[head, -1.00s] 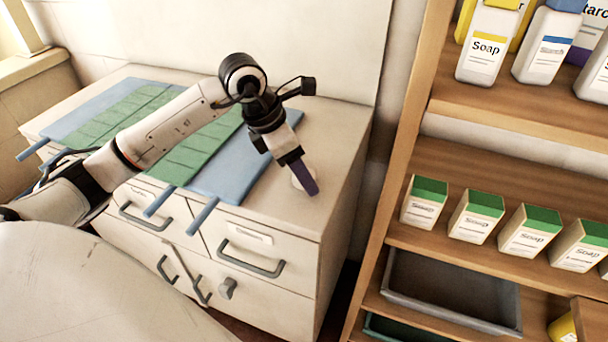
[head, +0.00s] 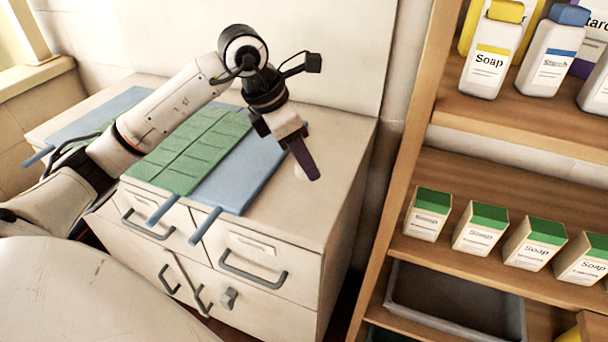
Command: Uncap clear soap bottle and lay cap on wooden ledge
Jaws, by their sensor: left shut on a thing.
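My left gripper (head: 303,160) hangs over the right part of the cream cabinet top (head: 335,150), fingers pointing down. It is shut on a small pale round thing (head: 300,173), mostly hidden behind the dark purple finger; it may be the cap, but I cannot tell for sure. I cannot make out a clear soap bottle on the cabinet top. No separate wooden ledge can be picked out for certain; the wooden shelf unit (head: 500,120) stands to the right. My right gripper is not in view.
Green (head: 190,150) and blue (head: 240,175) mats cover the middle of the cabinet top. Drawers with grey handles (head: 252,270) face front. The shelf holds labelled bottles (head: 490,70), several green-topped soap boxes (head: 428,214) and a grey tray (head: 455,305).

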